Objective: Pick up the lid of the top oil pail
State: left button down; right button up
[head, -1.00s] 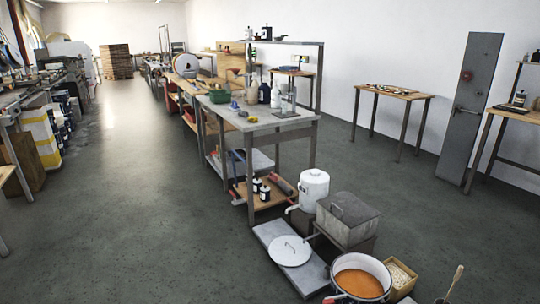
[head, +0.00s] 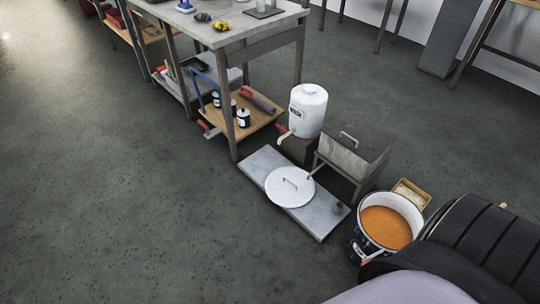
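A round white lid (head: 290,186) with a small handle on top lies flat on a grey slab (head: 257,163) on the floor. An open pail (head: 361,243) with a white inside and dark outside stands to the right of the slab. It holds an orange-brown liquid (head: 387,228), and its label is too small to read. I cannot tell for sure that the lid belongs to this pail. Neither of my grippers shows in the head view. A dark, ribbed part and a pale rounded shape cover the lower right, hiding the floor there and part of the pail's right side.
A white tank (head: 308,110) with a spout and a grey lidded metal box (head: 356,150) stand behind the lid. A small dark object (head: 338,207) sits on the slab's right end. A workbench (head: 230,25) stands behind. The floor at left is clear.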

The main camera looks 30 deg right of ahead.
aim_at(287, 187)
jog(key=i+z, duration=0.25)
jog(key=i, duration=0.25)
jog(key=i+j+z, duration=0.2)
jog(key=i, duration=0.3)
jog(key=i+j+z, duration=0.25)
jog(key=i, duration=0.2)
jog(key=i+j+z, duration=0.25)
jog(key=i+j, duration=0.1)
jog(key=i, duration=0.1)
